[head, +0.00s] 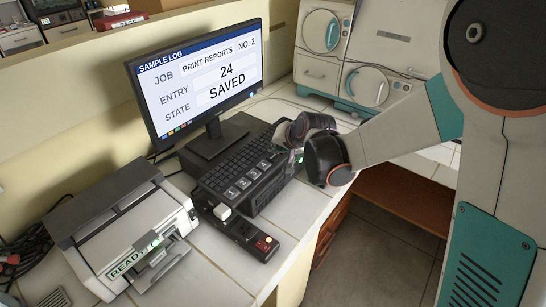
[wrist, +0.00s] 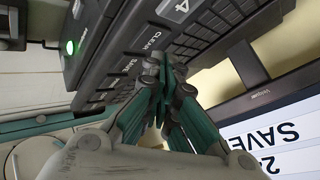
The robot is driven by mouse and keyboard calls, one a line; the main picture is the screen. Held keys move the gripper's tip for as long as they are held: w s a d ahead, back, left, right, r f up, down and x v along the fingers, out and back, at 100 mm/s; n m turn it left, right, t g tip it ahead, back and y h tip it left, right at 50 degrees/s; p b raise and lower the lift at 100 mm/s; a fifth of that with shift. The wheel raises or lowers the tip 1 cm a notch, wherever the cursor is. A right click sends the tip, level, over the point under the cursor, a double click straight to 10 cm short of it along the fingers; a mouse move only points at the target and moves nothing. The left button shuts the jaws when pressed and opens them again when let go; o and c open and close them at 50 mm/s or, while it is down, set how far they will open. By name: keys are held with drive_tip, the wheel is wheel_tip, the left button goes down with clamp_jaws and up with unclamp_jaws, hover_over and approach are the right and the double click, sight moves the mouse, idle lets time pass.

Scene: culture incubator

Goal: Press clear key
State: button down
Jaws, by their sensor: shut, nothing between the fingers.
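The CLEAR key (wrist: 150,38) is a dark labelled key in the wrist view, on the front strip of a dark keypad unit (wrist: 105,30). A SAVE key (wrist: 128,66) is next to it. My gripper (wrist: 163,68) is shut and empty, with its fingertips close to these keys. I cannot tell whether they touch a key. In the head view my gripper (head: 290,132) is over the right end of the keypad unit (head: 268,188) and hides the keys there. The monitor (head: 205,80) reads SAMPLE LOG, PRINT REPORTS NO. 2, ENTRY 24, STATE SAVED.
A printer (head: 115,225) marked READY stands on the left of the tiled counter. A small dark box with a red button (head: 266,243) lies in front of the keypad. White incubator-like units (head: 325,45) stand behind right. The monitor is close to my gripper.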

sight(276, 156)
idle(0.8)
drive_tip(key=shift+f+b, duration=0.4)
drive_tip(key=shift+f, duration=0.05)
drive_tip(key=shift+f+b, duration=0.3)
drive_tip(key=shift+f, duration=0.05)
idle(0.5)
drive_tip(key=shift+r, duration=0.1)
drive_tip(key=shift+r+p, duration=0.5)
drive_tip(key=shift+r, duration=0.25)
drive_tip(key=shift+r+p, duration=1.7)
drive_tip(key=shift+r, duration=0.75)
